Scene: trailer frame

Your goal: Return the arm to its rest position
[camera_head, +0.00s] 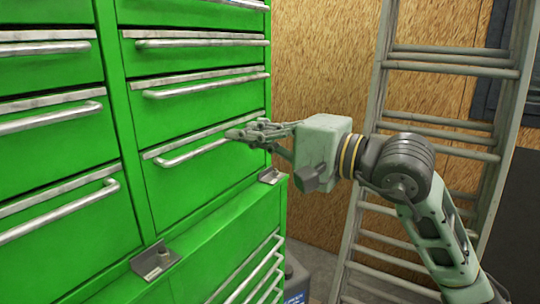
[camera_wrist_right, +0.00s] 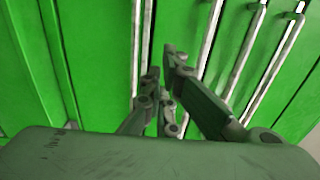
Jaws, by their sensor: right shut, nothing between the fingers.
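My right arm (camera_head: 425,215) comes in from the lower right in the head view. Its right gripper (camera_head: 240,133) points left, with its fingertips close to the handle of a drawer in the green cabinet (camera_head: 190,185). I cannot tell whether the fingertips touch the handle. The right gripper also shows in the right wrist view (camera_wrist_right: 168,60), with its fingers together and nothing between them. Green drawer fronts and pale handles lie behind the fingers there. My left gripper is in neither view.
Metal ladders (camera_head: 440,130) lean against a wooden wall (camera_head: 325,50) behind my right arm. A dark container (camera_head: 296,281) stands on the floor beside the cabinet. Long metal drawer handles (camera_head: 205,86) stick out from the cabinet, and all visible drawers look closed. A small bracket (camera_head: 155,261) sits on the cabinet's ledge.

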